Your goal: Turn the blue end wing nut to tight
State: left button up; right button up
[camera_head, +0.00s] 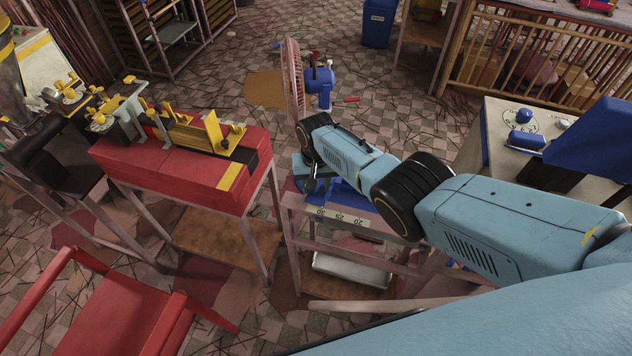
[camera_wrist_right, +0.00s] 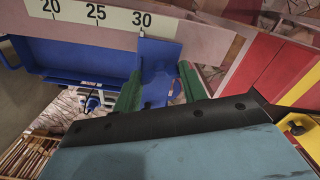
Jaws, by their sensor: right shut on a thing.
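My right gripper (camera_head: 314,182) is at the blue machine (camera_head: 346,197) on the middle stand, mostly hidden by my wrist in the head view. In the right wrist view its two green fingers (camera_wrist_right: 158,90) point at the blue end piece (camera_wrist_right: 158,54) beside the 30 mark. The fingers are closed on a part between them at that blue end. The blue end wing nut itself is largely hidden, so its wing angle cannot be told. My left gripper is not in view.
A white scale strip (camera_head: 341,217) marked 20, 25 and 30 runs along the stand. A red bench (camera_head: 130,160) with a yellow extruder (camera_head: 196,132) stands left. A table (camera_head: 497,117) with blue items is right.

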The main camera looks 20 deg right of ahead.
jog(key=shift+m, duration=1.2)
jog(key=shift+w, duration=0.1)
jog(key=o, duration=1)
jog(key=shift+r, duration=0.1)
